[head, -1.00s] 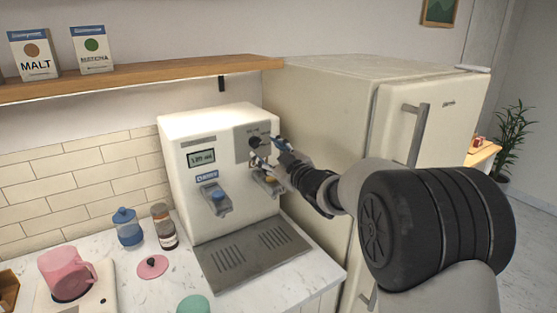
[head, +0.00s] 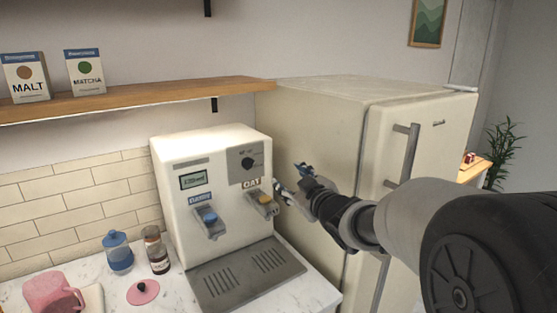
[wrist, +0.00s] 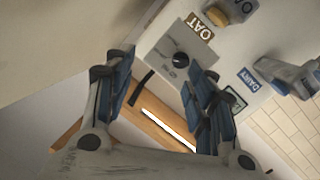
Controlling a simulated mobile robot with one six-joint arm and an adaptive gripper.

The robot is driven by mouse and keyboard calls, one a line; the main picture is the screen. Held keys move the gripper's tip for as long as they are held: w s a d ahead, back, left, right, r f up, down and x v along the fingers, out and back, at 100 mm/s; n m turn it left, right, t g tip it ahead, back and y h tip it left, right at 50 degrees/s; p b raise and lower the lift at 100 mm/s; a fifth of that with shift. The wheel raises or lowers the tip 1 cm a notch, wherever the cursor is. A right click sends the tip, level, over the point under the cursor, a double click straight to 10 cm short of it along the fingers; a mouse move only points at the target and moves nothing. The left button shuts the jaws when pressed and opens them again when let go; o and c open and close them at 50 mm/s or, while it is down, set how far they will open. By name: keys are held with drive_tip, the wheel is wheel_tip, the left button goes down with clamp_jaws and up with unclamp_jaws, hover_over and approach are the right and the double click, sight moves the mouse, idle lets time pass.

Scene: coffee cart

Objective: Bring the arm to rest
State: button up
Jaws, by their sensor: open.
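My gripper (head: 290,178) is in front of the right part of the white dispenser machine (head: 177,155) in the head view, near its OAT label, and apart from it as far as I can see. In the wrist view its two blue-padded fingers (wrist: 165,90) are spread with nothing between them. The machine's dark knob (wrist: 181,60) shows beyond the fingertips, and the same knob (head: 248,163) is uncovered in the head view. My arm reaches in from the lower right.
A cream fridge (head: 315,120) stands right of the machine, behind my arm. On the counter are a blue jar (head: 118,255), a brown bottle (head: 157,252), a pink lid (head: 143,292) and a pink pitcher (head: 50,295). A wooden shelf (head: 150,97) runs above.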

drive_tip(key=s+d+m+g+h, duration=0.1)
drive_tip(key=s+d+m+h, duration=0.3)
drive_tip(key=s+d, duration=0.35)
drive_tip(key=s+d+f+m+g+h, duration=0.1)
drive_tip(key=s+d+f+m+g, duration=0.1)
drive_tip(key=s, duration=0.9)
drive_tip(key=s+d+f+m+g+h, duration=0.2)
drive_tip(key=s+d+f+m+g, duration=0.1)
drive_tip(key=s, duration=0.8)
drive_tip(key=shift+s+d+f+g, duration=0.15)
drive_tip(key=shift+d+f+g, duration=0.1)
drive_tip(key=shift+f+g, duration=0.25)
drive_tip(key=s+f+g, duration=0.1)
drive_tip(key=s, duration=0.3)
drive_tip(key=s+a+f+g, duration=0.1)
drive_tip(key=s+f, duration=0.1)
drive_tip(key=s, duration=0.2)
drive_tip(key=s+f+m+g, duration=0.1)
drive_tip(key=s+f, duration=0.1)
drive_tip(key=s, duration=0.3)
drive_tip(key=shift+a+g+y, duration=0.3)
drive_tip(key=shift+a, duration=0.1)
drive_tip(key=shift+c, duration=0.2)
